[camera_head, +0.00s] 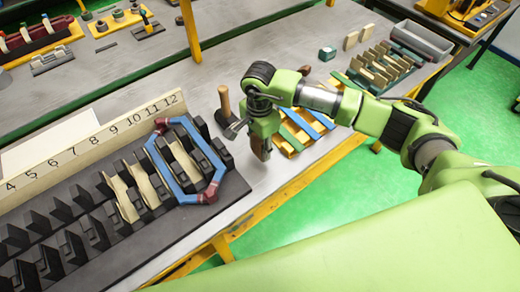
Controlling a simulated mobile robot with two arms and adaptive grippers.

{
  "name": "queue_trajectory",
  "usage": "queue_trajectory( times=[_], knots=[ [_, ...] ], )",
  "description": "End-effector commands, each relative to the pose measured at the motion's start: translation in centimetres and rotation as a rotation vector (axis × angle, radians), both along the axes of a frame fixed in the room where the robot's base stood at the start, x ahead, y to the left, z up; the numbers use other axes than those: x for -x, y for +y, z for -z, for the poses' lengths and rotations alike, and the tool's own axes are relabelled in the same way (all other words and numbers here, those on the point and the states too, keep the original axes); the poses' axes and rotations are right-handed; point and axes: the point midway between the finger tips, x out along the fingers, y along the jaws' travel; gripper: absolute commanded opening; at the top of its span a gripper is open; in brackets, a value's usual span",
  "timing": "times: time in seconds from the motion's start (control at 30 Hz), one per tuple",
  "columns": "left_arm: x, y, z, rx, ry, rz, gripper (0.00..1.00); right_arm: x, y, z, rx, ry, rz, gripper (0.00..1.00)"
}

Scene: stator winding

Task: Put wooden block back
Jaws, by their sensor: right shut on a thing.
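My right gripper (258,138) hangs pointing down over the front part of the table, right of the slotted black stator rack. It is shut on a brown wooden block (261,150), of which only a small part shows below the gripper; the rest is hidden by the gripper. I cannot tell whether the block touches the table. My left gripper is not in view.
The black stator rack (120,235) carries a blue coil (153,157) and pale wooden wedges. A mallet (224,100) stands just left of my gripper. A yellow rack with blue and green bars (310,122) is close on the right. Wooden pieces and a grey bin (422,40) lie farther back.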

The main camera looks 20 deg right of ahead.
Motion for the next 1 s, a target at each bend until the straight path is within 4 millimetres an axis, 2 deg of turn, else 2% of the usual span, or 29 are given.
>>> queue_trajectory(
  times=[0.1,0.2,0.3,0.67,0.7,0.73,1.0],
  knots=[
    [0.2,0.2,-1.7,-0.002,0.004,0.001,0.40,0.0,0.0,1.2,0.000,0.006,0.001,0.00],
    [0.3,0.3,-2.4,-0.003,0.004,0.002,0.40,-0.1,0.0,2.5,-0.001,0.004,0.001,0.00],
    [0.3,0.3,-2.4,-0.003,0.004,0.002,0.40,-0.1,-0.1,3.1,0.000,0.001,0.001,0.00],
    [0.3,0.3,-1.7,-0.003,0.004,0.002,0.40,-0.2,-0.1,3.7,0.000,0.000,0.000,0.00],
    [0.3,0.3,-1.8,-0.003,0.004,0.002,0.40,-0.2,-0.1,3.6,0.000,0.000,0.001,0.40],
    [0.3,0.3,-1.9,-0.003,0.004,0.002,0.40,-0.2,-0.1,3.5,0.000,0.000,0.001,0.48],
    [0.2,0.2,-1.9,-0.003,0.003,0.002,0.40,-0.2,-0.1,3.5,0.000,0.000,0.001,0.49]
  ],
)
